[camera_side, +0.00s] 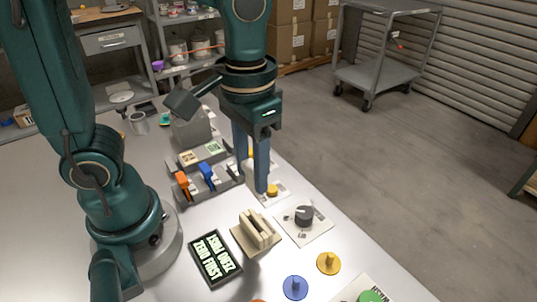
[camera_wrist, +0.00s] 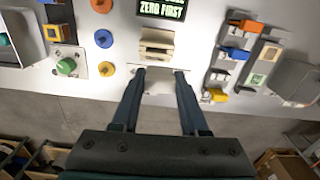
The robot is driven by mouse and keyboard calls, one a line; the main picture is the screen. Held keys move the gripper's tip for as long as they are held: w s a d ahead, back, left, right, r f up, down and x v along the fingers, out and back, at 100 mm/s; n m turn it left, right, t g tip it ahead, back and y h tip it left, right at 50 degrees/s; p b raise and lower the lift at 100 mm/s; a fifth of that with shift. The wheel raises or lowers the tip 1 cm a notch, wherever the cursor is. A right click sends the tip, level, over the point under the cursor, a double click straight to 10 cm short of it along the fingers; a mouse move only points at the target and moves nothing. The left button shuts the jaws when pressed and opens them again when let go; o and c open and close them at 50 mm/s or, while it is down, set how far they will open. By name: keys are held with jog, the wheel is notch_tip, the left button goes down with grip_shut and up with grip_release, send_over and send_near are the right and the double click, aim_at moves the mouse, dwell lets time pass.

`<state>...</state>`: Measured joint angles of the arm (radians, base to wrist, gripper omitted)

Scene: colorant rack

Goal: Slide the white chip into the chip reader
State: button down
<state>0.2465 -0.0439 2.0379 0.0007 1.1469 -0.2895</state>
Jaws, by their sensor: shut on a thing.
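My gripper (camera_wrist: 160,71) is shut on the white chip (camera_wrist: 159,84), a pale flat piece spanning the gap between its two fingertips in the wrist view. The chip cannot be made out in the side view, where my gripper (camera_side: 262,188) points down behind the reader and to its right. The chip reader is a beige block with upright parallel walls (camera_side: 257,230) on the table. In the wrist view the reader (camera_wrist: 157,44) lies just beyond the fingertips, roughly in line with the gap between them. The chip looks apart from the reader; its exact height is unclear.
A dark dial (camera_side: 304,215) on a white plate stands right of the reader. A lit sign (camera_side: 215,258) lies in front. Blue (camera_side: 295,288) and yellow (camera_side: 328,263) knobbed discs lie nearby. A rack with orange (camera_side: 182,185) and blue (camera_side: 207,175) levers stands behind.

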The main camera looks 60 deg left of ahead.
jog(key=shift+s+d, duration=0.2)
jog(key=shift+d, duration=0.2)
send_over(254, 212)
jog(key=s+d, duration=0.1)
jog(key=d, duration=0.1)
jog(key=shift+s+f, duration=0.1)
jog(key=shift+f, duration=2.8)
jog(key=shift+f, duration=1.8)
jog(key=shift+r, duration=0.1)
jog(key=shift+r, duration=1.4)
jog(key=shift+f, duration=1.45)
